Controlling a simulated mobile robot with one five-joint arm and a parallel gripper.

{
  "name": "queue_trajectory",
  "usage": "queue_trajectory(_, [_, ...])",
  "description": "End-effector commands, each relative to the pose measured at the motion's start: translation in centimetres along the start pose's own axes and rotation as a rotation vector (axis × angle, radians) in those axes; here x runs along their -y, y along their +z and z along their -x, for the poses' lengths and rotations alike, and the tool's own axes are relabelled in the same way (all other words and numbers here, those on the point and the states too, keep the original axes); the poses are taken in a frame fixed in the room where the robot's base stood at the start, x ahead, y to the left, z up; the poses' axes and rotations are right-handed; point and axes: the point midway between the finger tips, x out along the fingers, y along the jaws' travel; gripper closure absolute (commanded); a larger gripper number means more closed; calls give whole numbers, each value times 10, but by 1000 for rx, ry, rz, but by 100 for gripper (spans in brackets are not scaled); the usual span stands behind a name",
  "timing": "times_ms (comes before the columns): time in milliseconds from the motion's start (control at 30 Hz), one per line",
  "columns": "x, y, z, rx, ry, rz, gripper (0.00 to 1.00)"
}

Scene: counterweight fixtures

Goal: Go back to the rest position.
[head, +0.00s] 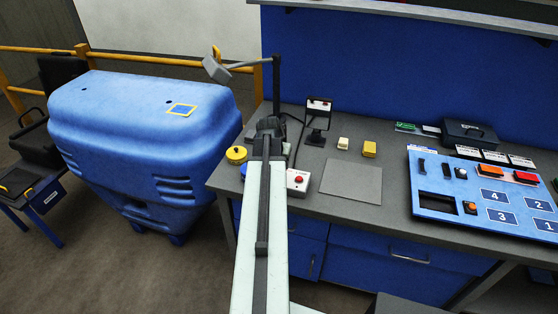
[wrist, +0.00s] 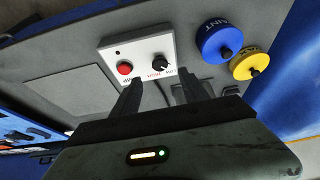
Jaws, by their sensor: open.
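My gripper (wrist: 164,88) is open in the wrist view, with its two dark fingers apart and nothing between them. The fingertips are near the lower edge of a white control box (wrist: 140,52) with a red button and a black knob; I cannot tell whether they touch it. In the head view my arm stretches forward over the bench's left part, and my gripper (head: 269,126) is small and dark at its far end. The control box (head: 298,184) shows just right of the arm, partly hidden by it.
A blue round piece (wrist: 222,40) and a yellow round piece (wrist: 248,64) stand beside the box. A lamp (head: 217,68), a small stand (head: 318,120), yellow block (head: 369,149) and numbered blue panel (head: 433,200) surround a bare grey mat (head: 351,181). A large blue bin (head: 140,130) stands left.

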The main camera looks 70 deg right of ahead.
Motion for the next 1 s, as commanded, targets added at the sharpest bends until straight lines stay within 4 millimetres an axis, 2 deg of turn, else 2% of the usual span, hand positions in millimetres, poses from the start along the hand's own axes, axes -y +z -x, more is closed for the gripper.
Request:
queue_trajectory(33, [0,-1,6,0,0,0,48])
queue_trajectory(467, [0,0,3,0,0,-1,48])
queue_trajectory(567, [10,3,3,0,-6,13,48])
queue_trajectory(667, [55,17,5,0,-33,77,48])
queue_trajectory(767, [129,48,12,0,-79,189,48])
queue_trajectory(800, [162,65,17,0,-100,240,48])
queue_trajectory(867, [206,94,26,1,-131,313,48])
queue_trajectory(900, [234,115,32,3,-152,361,48])
queue_trajectory(967, [273,150,43,10,-182,434,48])
queue_trajectory(1000, [296,175,51,16,-201,483,48])
